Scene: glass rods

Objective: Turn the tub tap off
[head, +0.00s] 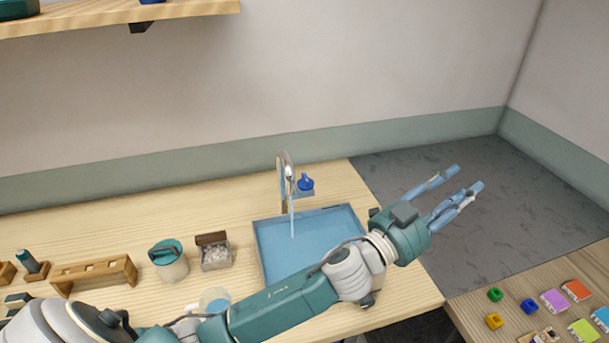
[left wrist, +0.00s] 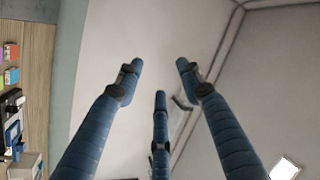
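The tub tap (head: 286,170) is a silver curved spout with a blue knob (head: 306,183) at its right side. A thin stream of water (head: 292,221) falls from it into the blue tub (head: 259,238) on the wooden bench. My left gripper (head: 452,188) is right of the tap and beyond the bench's right edge, apart from the knob. Its blue fingers are spread and empty. In the left wrist view the spread fingers (left wrist: 158,80) point towards a plain wall, with nothing between them. My right gripper is not seen. My left forearm hides the tub's front part.
A teal-lidded jar (head: 169,262), a small box of clear pieces (head: 214,253) and a wooden rack (head: 93,274) stand left of the tub. A clear cup (head: 215,299) is beside my forearm. Coloured blocks (head: 529,306) lie on the right-hand table. A shelf (head: 120,17) hangs upper left.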

